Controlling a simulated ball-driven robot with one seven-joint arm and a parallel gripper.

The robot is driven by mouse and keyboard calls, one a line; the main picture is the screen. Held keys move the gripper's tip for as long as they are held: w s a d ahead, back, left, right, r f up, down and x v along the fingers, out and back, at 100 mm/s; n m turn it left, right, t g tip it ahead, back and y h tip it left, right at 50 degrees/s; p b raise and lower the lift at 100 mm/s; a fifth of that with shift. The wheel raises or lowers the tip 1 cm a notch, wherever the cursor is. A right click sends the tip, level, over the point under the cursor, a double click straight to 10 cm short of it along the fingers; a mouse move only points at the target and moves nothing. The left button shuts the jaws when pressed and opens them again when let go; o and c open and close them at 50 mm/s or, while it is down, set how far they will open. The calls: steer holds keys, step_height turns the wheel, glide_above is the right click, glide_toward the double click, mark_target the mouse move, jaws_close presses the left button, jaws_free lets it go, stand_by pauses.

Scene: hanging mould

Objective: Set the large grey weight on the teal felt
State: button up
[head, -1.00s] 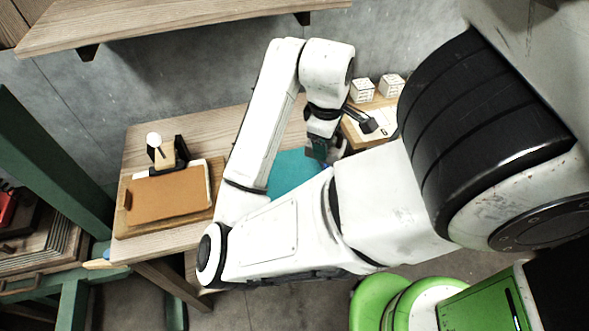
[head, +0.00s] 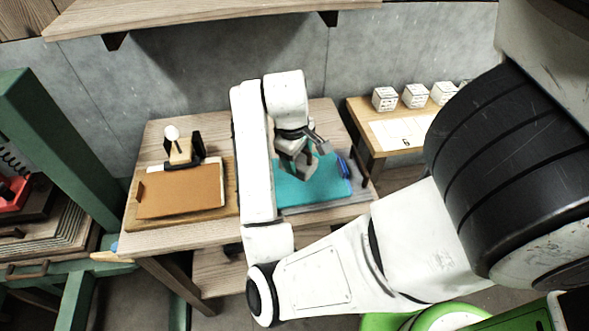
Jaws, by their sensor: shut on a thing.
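The teal felt (head: 318,186) lies on the right part of the wooden table. My gripper (head: 298,168) is over the felt's upper left part, pointing down. It is shut on a grey thing, which I take to be the large grey weight (head: 301,171). The weight is small in view and partly hidden by the jaws and wrist. I cannot tell whether it touches the felt or hangs a little above it. My forearm covers the felt's left edge.
A blue item (head: 343,166) lies at the felt's right edge. An orange-brown board (head: 180,192) and a lamp-like stand (head: 180,150) are on the table's left. A side table (head: 365,136) holds several white cubes (head: 415,95) and a sheet (head: 400,132). A shelf (head: 210,18) overhangs the back.

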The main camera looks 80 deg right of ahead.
steer(key=shift+w+d+f+b, duration=0.15)
steer(key=shift+w+f+b, duration=0.3)
steer(key=shift+f, duration=1.65)
steer(key=shift+f, duration=0.1)
steer(key=o, duration=1.7)
steer(key=shift+c, duration=0.2)
